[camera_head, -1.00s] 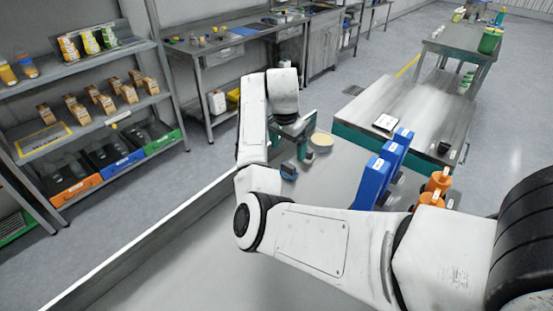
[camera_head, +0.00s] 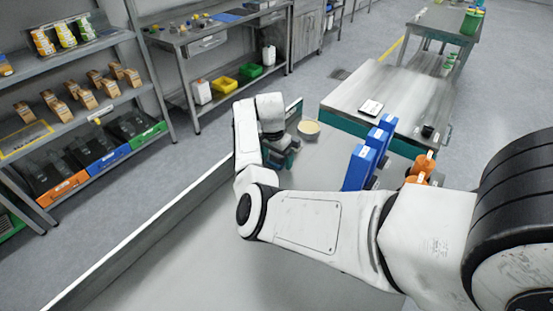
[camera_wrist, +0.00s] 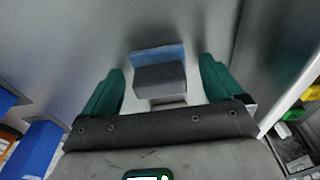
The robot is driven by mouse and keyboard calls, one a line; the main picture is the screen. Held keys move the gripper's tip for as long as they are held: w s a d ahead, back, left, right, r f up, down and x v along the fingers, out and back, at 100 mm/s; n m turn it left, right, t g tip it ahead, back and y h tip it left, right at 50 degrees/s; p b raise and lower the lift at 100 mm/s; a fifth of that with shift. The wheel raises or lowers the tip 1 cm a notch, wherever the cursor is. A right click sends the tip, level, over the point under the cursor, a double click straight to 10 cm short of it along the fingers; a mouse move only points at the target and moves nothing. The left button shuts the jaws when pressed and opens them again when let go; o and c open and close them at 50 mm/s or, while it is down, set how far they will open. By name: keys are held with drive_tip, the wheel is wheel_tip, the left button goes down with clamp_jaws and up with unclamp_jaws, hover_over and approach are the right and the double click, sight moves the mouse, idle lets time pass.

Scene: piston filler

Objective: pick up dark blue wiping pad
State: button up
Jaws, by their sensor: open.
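The dark blue wiping pad (camera_wrist: 159,57) lies on the pale metal surface in the wrist view, with a dark grey block-like part (camera_wrist: 160,78) on its near side. It sits between the two green fingers of my gripper (camera_wrist: 162,66), with a visible gap on each side. My gripper is open and holds nothing. In the head view my gripper (camera_head: 284,152) points down at the surface beside the raised rim. The pad is hidden there behind my arm and gripper.
Blue boxes (camera_head: 361,166) and orange bottles (camera_head: 418,170) stand to the right. A round pale dish (camera_head: 309,129) is just beyond my gripper. A raised metal rim (camera_head: 150,235) runs along the left. The surface between is mostly clear.

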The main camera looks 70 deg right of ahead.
drive_tip(key=shift+f, duration=0.15)
drive_tip(key=c, duration=1.1)
drive_tip(key=shift+c, duration=0.2)
